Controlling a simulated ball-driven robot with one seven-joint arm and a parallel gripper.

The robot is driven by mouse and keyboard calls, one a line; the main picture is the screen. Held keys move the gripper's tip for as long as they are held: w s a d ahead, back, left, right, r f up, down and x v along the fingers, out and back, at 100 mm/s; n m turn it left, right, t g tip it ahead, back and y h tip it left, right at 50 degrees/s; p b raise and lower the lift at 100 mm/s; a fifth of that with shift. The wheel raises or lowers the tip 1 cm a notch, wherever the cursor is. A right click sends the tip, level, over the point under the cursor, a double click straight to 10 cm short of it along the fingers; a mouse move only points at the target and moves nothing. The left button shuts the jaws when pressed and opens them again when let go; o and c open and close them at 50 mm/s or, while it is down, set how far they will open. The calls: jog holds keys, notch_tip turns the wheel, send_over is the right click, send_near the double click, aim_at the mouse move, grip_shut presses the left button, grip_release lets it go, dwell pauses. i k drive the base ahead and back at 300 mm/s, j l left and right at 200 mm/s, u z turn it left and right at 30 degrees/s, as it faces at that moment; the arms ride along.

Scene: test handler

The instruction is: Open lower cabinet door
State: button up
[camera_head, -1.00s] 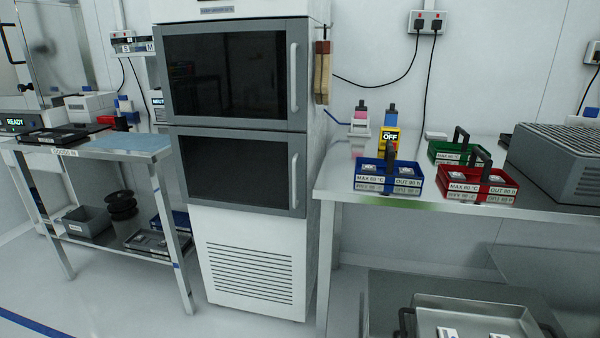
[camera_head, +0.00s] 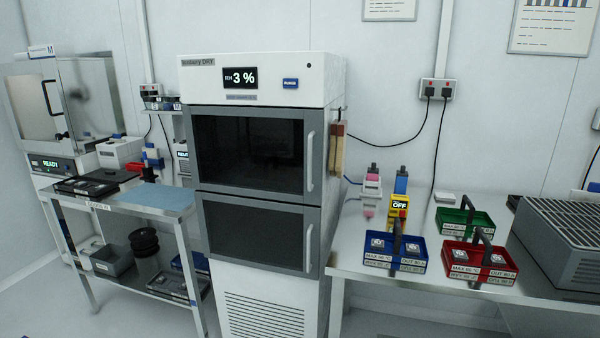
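The lower cabinet door (camera_head: 255,234) is a dark glass panel in a grey frame, and it looks shut. Its vertical handle (camera_head: 308,246) is on the right side. The upper door (camera_head: 247,152) above it is also shut, with its own handle (camera_head: 311,162) on the right. Both are on a white dry cabinet (camera_head: 190,76) whose display (camera_head: 240,78) reads 3 %. The vented white base (camera_head: 265,312) shows below the lower door. My gripper is not in view.
A bench (camera_head: 430,283) stands close on the right with blue (camera_head: 396,262), red (camera_head: 480,272) and green (camera_head: 466,222) trays and a grey vented unit (camera_head: 575,248). A metal cart (camera_head: 190,222) with a lower shelf stands close on the left.

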aim_at(282, 238)
jog(key=k+l, duration=0.8)
jog(key=i+j+u, duration=0.15)
jog(key=i+j, duration=0.15)
jog(key=i, duration=0.25)
jog(key=i+j+u, duration=0.15)
jog(key=i, duration=0.4)
jog(key=i+j+u, duration=0.15)
jog(key=i, duration=0.45)
jog(key=i+j+u, duration=0.15)
jog(key=i, duration=0.45)
